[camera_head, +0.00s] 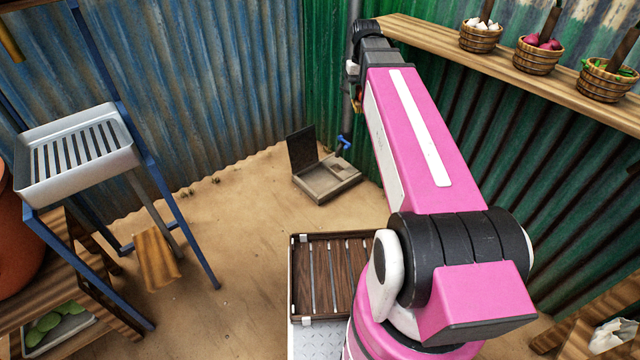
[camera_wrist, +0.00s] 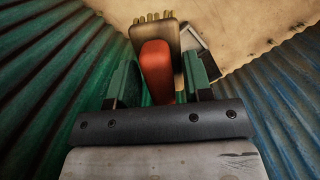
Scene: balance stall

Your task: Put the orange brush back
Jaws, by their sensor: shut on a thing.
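The orange brush (camera_wrist: 156,72) is between the two fingers of my gripper (camera_wrist: 160,82) in the wrist view. Its orange handle points back toward the wrist, and its tan head with short bristles points away. My gripper is shut on it. In the head view my gripper (camera_head: 354,78) is at the far end of my raised pink arm, close to the green corrugated wall and mostly hidden behind the arm. Only a small orange bit of the brush (camera_head: 356,101) shows there.
A shallow box with a raised dark lid (camera_head: 325,180) sits on the sandy floor below, near a blue tap (camera_head: 344,141). A wooden shelf (camera_head: 430,38) with several baskets runs along the right wall. A white slatted tray (camera_head: 80,178) on a blue stand is left.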

